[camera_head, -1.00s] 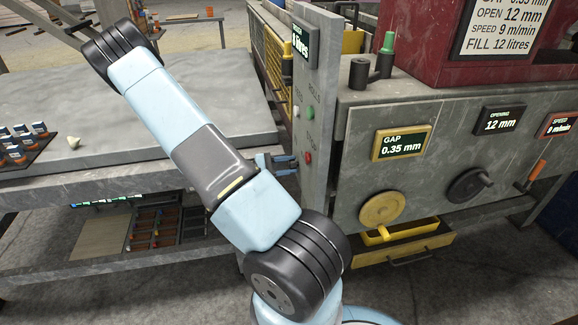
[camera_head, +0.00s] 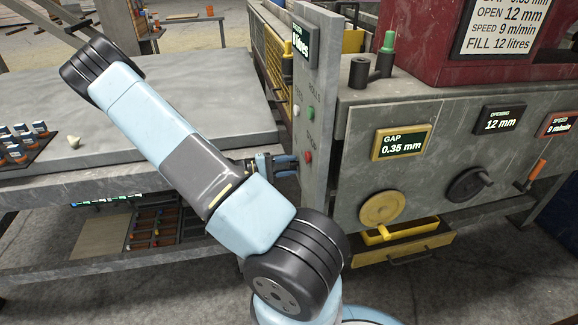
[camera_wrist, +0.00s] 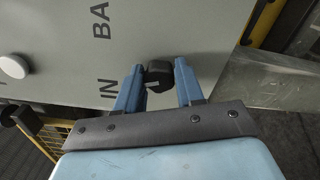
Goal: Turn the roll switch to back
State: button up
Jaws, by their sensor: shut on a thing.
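The roll switch is a round black knob (camera_wrist: 158,74) on the grey panel (camera_wrist: 215,45), in the wrist view. It has a small pale mark at its lower edge. The lettering "IN" is printed left of it, and part of a word starting "BA" is further up and left. My gripper (camera_wrist: 159,80) has one blue finger on each side of the knob and is shut on it. In the head view my gripper (camera_head: 284,163) is at the left edge of the upright control panel (camera_head: 319,120); the knob is hidden there.
The panel's front face carries a white, a green and a red button (camera_head: 308,157). A white button (camera_wrist: 12,67) is also in the wrist view. A yellow rail (camera_wrist: 262,20) runs beyond the panel edge. The grey table (camera_head: 190,100) lies left, under my arm. A yellow handwheel (camera_head: 382,209) stands right.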

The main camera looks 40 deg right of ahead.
jog(key=shift+s+a+f, duration=0.15)
jog(key=shift+s, duration=0.05)
jog(key=o, duration=0.7)
jog(key=shift+c, duration=0.2)
jog(key=o, duration=0.3)
jog(key=shift+w, duration=0.1)
jog(key=shift+o, duration=0.2)
jog(key=v, duration=1.3)
jog(key=shift+w+a, duration=0.25)
jog(key=shift+w, duration=0.05)
jog(key=s+a+r+t+y, duration=0.5)
jog(key=a+r, duration=0.1)
jog(key=r, duration=0.5)
jog(key=s+a+r+n+t+y, duration=0.1)
jog(key=s+a+r+t+y, duration=0.4)
jog(key=r, duration=0.6)
jog(key=s+a+r+n+t+y, duration=0.1)
jog(key=s+a+r+t+y, duration=0.3)
jog(key=s+a+r, duration=0.3)
notch_tip(320, 180, up, 5)
jog(key=shift+s+a+f+t+y, duration=0.15)
jog(key=shift+s+a+t+y, duration=0.2)
jog(key=shift+y, duration=0.35)
